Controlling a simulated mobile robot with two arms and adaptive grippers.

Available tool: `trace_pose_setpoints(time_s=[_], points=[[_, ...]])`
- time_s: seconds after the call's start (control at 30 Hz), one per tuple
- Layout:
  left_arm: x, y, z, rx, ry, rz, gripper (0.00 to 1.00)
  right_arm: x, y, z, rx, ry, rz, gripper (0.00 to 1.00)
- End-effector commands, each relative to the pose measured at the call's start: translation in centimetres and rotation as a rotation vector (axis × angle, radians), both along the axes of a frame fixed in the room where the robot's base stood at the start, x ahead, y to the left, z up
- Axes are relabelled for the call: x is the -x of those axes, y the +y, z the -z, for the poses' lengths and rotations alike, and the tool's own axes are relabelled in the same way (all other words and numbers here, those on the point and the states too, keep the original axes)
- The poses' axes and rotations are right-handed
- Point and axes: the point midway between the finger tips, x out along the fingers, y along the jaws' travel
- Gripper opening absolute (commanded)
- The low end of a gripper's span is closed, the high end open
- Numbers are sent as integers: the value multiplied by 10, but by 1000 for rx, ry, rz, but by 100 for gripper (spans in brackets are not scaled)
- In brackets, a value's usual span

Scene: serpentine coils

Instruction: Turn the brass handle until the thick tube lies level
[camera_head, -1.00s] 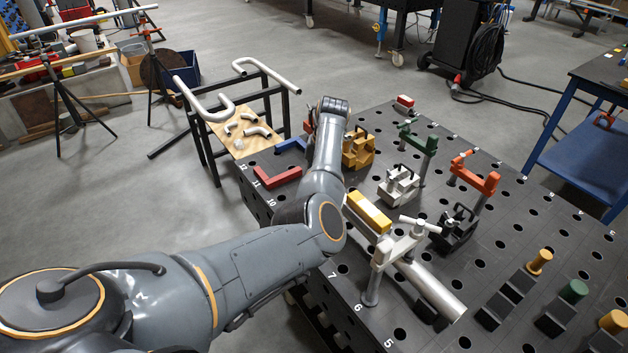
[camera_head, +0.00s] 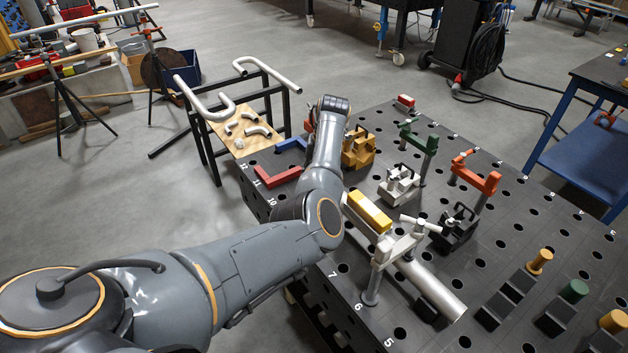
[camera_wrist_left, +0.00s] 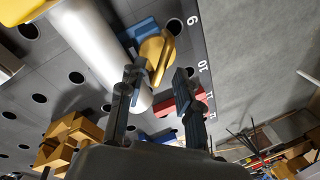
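The thick tube (camera_head: 432,290) is a silver cylinder lying across the perforated table under a clamp; my arm hides its far part in the head view. In the left wrist view the tube (camera_wrist_left: 97,45) runs diagonally, and its end is beside my gripper. The brass handle (camera_wrist_left: 158,52) sits at a blue fitting (camera_wrist_left: 145,35) next to the tube. My left gripper (camera_wrist_left: 158,82) is open, its two dark fingers apart on either side of the line to the handle, with no clear contact. In the head view my arm hides these fingers. My right gripper is not in view.
A silver clamp (camera_head: 398,248) and a yellow block (camera_head: 370,212) stand by the tube. Red (camera_head: 278,177) and blue (camera_head: 290,145) angle pieces lie near the table's left edge. A brass-coloured fixture (camera_head: 358,150), a green clamp (camera_head: 419,138) and an orange clamp (camera_head: 476,175) stand farther back.

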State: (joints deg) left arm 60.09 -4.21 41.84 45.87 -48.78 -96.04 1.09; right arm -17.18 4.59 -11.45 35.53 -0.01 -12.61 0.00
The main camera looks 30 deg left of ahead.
Motion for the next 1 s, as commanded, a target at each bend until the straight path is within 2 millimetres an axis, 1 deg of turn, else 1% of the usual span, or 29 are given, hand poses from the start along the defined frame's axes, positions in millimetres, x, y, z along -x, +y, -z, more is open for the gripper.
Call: trace_pose_setpoints(time_s=[0.17,0.27,0.37,0.6,0.7,0.83,1.0], points=[[-1,-1,-3,0,-1,0,34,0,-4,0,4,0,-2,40],[-2,-2,-13,-1,-2,-1,34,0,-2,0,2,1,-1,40],[-4,-5,-32,-1,-4,0,34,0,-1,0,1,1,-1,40],[-9,-14,-82,-1,-4,1,34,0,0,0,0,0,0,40],[-10,-17,-98,-1,-3,1,34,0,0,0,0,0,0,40],[-11,-20,-112,0,-1,0,34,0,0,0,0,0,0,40],[-11,-21,-118,0,1,0,34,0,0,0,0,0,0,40]])
